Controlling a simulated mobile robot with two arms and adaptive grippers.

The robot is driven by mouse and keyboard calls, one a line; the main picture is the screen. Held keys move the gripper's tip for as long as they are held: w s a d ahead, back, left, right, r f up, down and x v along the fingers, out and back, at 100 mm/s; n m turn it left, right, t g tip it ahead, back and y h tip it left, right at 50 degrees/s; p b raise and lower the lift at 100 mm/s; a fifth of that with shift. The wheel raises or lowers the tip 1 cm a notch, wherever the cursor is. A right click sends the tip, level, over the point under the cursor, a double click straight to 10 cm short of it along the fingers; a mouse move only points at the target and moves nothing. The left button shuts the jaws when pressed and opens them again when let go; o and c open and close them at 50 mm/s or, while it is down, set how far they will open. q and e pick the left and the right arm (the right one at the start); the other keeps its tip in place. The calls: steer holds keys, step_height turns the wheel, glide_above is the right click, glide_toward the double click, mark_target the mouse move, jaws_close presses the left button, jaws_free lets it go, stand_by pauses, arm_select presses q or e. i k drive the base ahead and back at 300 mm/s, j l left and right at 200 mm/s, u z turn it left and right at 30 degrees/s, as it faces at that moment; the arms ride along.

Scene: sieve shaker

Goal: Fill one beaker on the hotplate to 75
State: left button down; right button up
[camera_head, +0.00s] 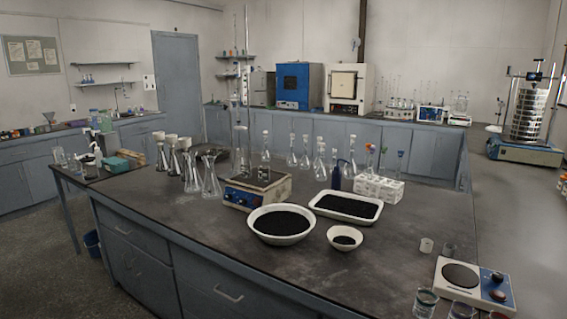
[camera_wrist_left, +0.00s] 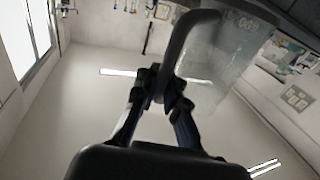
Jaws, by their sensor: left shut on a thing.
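In the left wrist view my left gripper (camera_wrist_left: 166,92) is shut on the grey curved handle (camera_wrist_left: 182,42) of a clear, marked vessel (camera_wrist_left: 228,55). How full the vessel is I cannot tell. Neither gripper shows in the head view. A hotplate with a blue front (camera_head: 243,197) stands mid-bench, with glassware (camera_head: 265,172) on or just behind it. A second hotplate (camera_head: 475,284) with a round dark plate is at the front right; its plate looks bare. Glass beakers (camera_head: 426,301) stand beside it, cut by the lower edge.
A large bowl (camera_head: 281,238) of black grains, a tray (camera_head: 346,217) and a small bowl (camera_head: 344,245) are mid-bench. Flasks (camera_head: 210,180) stand left, several more behind. A white rack (camera_head: 378,189) is behind the tray.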

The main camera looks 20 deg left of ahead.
mark_target(246, 169)
steer(key=i+j+z, duration=0.15)
steer(key=j, duration=0.15)
steer(key=i+j+z, duration=0.15)
steer(key=j, duration=0.15)
steer(key=i+j+z, duration=0.15)
steer(key=j, duration=0.2)
steer(key=i+j+z, duration=0.2)
steer(key=j+z, duration=0.15)
steer(key=j, duration=0.3)
steer(key=i+j, duration=0.1)
steer(key=j, duration=0.4)
steer(key=i+j, duration=0.1)
steer(key=j, duration=0.45)
steer(key=i+j+z, duration=0.1)
steer(key=j, duration=0.4)
steer(key=i+j, duration=0.1)
steer(key=j, duration=0.4)
